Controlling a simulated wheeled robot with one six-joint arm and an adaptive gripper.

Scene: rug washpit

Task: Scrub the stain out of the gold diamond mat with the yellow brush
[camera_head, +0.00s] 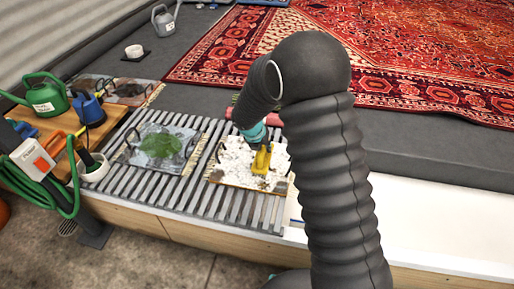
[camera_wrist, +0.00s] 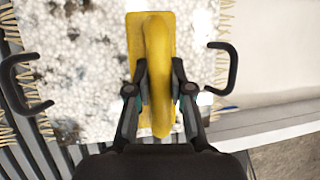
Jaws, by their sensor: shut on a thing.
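My gripper (camera_wrist: 158,88) is shut on the yellow brush (camera_wrist: 152,28), gripping the raised handle along its back. In the head view the brush (camera_head: 261,162) is over the right part of a small mat covered in white foam (camera_head: 232,167). Whether its bristles touch the mat is hidden. The foam (camera_wrist: 85,60) hides nearly all of the mat's pattern; pale fringe shows at its edges, so I cannot make out gold diamonds or a stain. Black handles (camera_wrist: 222,68) stand at both sides of this mat.
The mat lies on a grey slatted rack (camera_head: 150,184). Left of it is a mat with a green stain (camera_head: 163,146); a brown-stained mat (camera_head: 128,92) lies farther back. Watering cans (camera_head: 42,96) and a white pot (camera_head: 92,170) stand left. A large red rug (camera_head: 420,60) lies behind.

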